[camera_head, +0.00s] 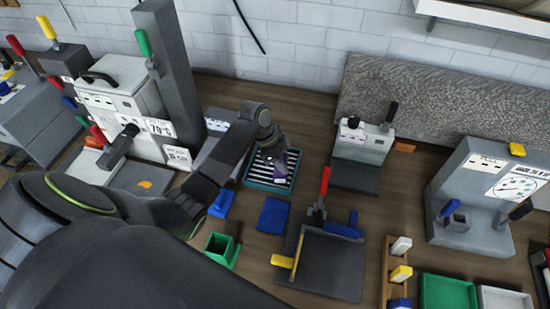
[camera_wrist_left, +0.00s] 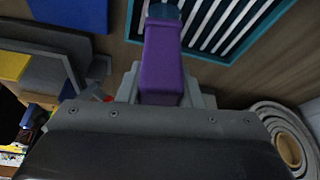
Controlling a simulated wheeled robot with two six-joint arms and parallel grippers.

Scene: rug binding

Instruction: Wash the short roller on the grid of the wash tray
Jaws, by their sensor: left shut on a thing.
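The wash tray (camera_head: 265,187) has a teal rim and a grid of white bars over a dark inside. It stands on the wooden table, and its rim also shows in the left wrist view (camera_wrist_left: 229,53). My left gripper (camera_head: 279,152) is over the tray, pointing down, shut on the purple handle of the short roller (camera_head: 293,157). The handle (camera_wrist_left: 162,65) stands between the fingers in the left wrist view, with a dark blue part at its far end by the grid. Whether the roller touches the bars I cannot tell. My right gripper is not in view.
A blue cloth-like pad (camera_head: 273,215) lies in front of the tray, with a blue block (camera_head: 222,204) and a green open box (camera_head: 221,249) nearby. A dark board with a red-handled lever (camera_head: 324,188) stands right of them. Grey machines line the back.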

